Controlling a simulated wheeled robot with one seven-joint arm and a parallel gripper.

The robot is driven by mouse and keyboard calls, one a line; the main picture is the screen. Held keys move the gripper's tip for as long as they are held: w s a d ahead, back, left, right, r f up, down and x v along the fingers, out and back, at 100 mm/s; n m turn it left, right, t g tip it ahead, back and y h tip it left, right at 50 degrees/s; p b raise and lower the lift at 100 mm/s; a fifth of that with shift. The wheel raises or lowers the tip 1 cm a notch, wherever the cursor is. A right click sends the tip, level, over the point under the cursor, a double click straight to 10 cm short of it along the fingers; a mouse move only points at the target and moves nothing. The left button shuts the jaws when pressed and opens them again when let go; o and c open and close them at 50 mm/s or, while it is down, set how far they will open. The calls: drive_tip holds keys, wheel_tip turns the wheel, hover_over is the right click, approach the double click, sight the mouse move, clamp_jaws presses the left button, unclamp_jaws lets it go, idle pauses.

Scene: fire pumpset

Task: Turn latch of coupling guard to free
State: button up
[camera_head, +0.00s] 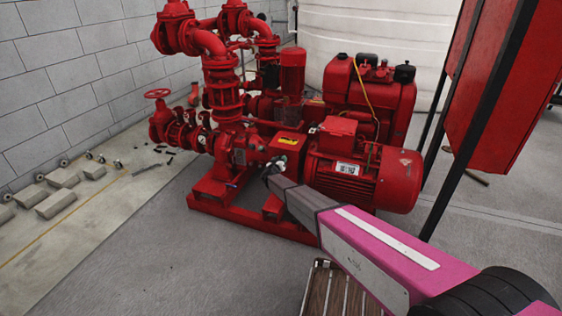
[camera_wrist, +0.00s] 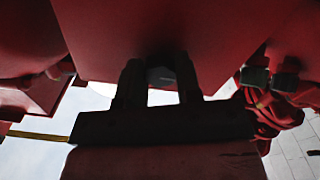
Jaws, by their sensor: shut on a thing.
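The red coupling guard (camera_head: 284,148), with a yellow label on top, sits between the pump and the red motor (camera_head: 350,175). My gripper (camera_head: 268,174) is at the near side of the guard; its fingertips are small and dark there. In the wrist view my gripper (camera_wrist: 159,72) has its two dark fingers against a large red surface. A small greyish piece, the latch (camera_wrist: 160,76), shows between the fingers, and they are shut on it. The latch is in deep shadow, so its angle cannot be told. In the head view the latch is hidden by my gripper.
The pump's red base frame (camera_head: 240,222) runs along the floor below. A red cabinet (camera_head: 510,85) on black legs stands at the right. A slatted wooden thing (camera_head: 335,290) is low in front. Concrete blocks (camera_head: 56,203) lie at the left. Floor at the front left is clear.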

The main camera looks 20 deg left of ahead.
idle(0.4)
drive_tip(key=o, duration=0.9)
drive_tip(key=shift+s, duration=0.15)
drive_tip(key=s, duration=1)
drive_tip(key=shift+s+a, duration=0.25)
drive_tip(key=shift+a, duration=0.15)
